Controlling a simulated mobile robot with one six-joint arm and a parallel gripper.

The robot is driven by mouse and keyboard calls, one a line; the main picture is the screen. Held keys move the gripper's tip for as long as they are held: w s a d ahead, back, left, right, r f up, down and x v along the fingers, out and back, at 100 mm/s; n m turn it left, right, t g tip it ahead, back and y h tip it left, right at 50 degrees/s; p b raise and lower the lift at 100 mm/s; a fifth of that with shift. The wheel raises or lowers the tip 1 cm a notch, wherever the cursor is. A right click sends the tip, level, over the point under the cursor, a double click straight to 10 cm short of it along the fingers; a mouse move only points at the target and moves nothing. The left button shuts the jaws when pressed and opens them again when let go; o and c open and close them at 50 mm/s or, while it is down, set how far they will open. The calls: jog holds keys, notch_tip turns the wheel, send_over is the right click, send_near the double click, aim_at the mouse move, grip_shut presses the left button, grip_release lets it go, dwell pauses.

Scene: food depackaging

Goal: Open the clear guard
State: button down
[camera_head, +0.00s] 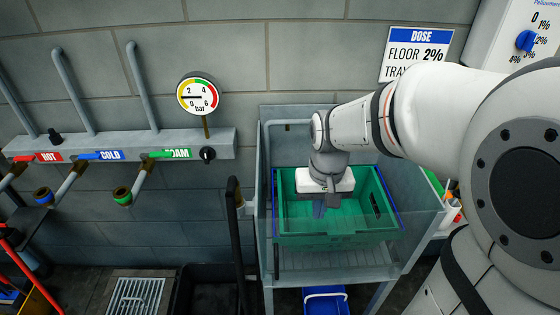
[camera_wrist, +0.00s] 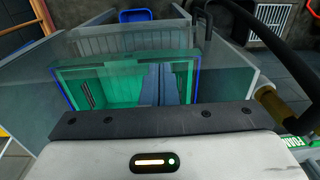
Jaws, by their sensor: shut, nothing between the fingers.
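The clear guard (camera_head: 425,228) is a see-through panel on the front of a grey wash stand, and the stand's rack shows through it. A see-through panel edge also shows in the wrist view (camera_wrist: 125,64), across the crate. A green crate (camera_head: 290,238) with blue end edges sits in the stand; it shows in the wrist view too (camera_wrist: 110,85). My gripper (camera_head: 319,209) points down over the crate, its fingers together and empty. Its blue-grey fingers show in the wrist view (camera_wrist: 167,88). I cannot tell whether they touch the guard.
A black upright handle (camera_head: 234,220) stands just left of the stand. A pipe manifold (camera_head: 120,150) with red, blue and green taps is on the wall at left. A blue bin (camera_head: 325,300) is under the stand. A floor drain (camera_head: 136,296) lies at lower left.

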aim_at(289, 241)
jog(key=w+a+f+g+p, duration=0.3)
jog(key=w+a+f, duration=0.35)
jog(key=f, duration=0.25)
jog(key=x, duration=0.3)
jog(key=p+x, duration=0.1)
jog(key=x, duration=0.2)
jog(key=d+x, duration=0.1)
jog(key=x, duration=0.2)
jog(key=shift+f, duration=0.2)
jog(key=shift+a, duration=0.1)
jog(key=shift+s, duration=0.15)
